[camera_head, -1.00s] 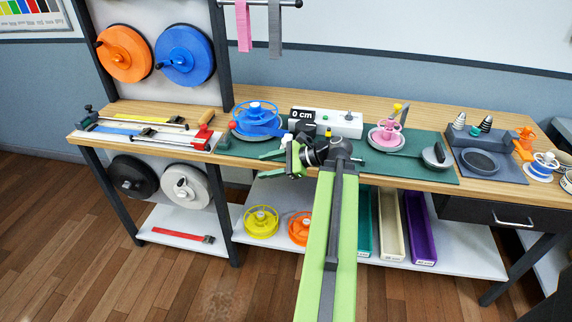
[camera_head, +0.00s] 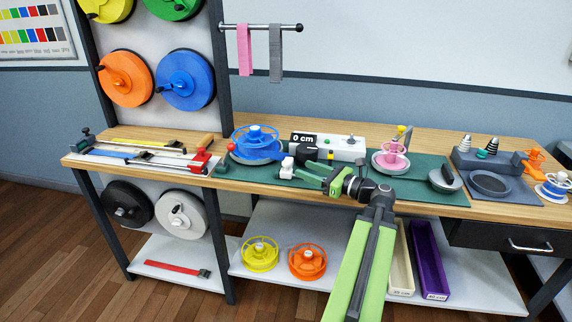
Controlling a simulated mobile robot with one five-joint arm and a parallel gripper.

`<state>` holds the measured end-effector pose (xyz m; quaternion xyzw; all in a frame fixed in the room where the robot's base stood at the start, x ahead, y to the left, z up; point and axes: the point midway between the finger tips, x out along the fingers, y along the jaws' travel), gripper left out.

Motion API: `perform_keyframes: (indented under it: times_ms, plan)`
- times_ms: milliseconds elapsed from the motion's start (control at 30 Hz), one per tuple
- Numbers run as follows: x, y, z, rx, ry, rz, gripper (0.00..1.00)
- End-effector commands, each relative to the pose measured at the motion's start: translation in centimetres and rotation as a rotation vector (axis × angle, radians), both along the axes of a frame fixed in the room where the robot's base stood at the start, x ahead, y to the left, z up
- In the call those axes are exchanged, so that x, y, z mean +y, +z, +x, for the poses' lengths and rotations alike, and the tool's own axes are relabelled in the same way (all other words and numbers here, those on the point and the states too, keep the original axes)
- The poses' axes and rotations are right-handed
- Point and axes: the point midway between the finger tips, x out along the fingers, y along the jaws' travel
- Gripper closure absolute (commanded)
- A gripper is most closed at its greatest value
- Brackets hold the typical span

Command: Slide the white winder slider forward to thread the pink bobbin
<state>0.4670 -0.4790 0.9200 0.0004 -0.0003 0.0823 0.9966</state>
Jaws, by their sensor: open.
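The pink bobbin (camera_head: 393,153) stands upright on a round pink-grey base on the green mat, right of centre, with a yellow-topped post behind it. A small white block (camera_head: 287,168), which looks like the winder slider, sits at the mat's front left, beside the blue reel. My gripper (camera_head: 304,171) is open and points left, with its green fingertips just right of the white block. I cannot tell whether they touch it. No object shows between the fingers. The arm comes up from the lower right.
A blue reel (camera_head: 256,142) stands left of the white block. Behind my gripper are a black knob (camera_head: 306,153) and a white box with a "0 cm" display (camera_head: 346,148). A grey round tool (camera_head: 445,179) lies at the mat's right. Pink and grey straps (camera_head: 244,52) hang above.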

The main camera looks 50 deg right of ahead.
Motion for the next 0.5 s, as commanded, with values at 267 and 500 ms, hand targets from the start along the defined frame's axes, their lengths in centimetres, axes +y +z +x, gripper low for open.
perform_keyframes:
  times_ms: [267, 500]
  plan:
    - [1.0, 0.0, 6.2, 0.0, 0.003, -0.001, 0.54]
    - [1.3, 0.0, 8.2, 0.0, 0.0, -0.001, 0.54]
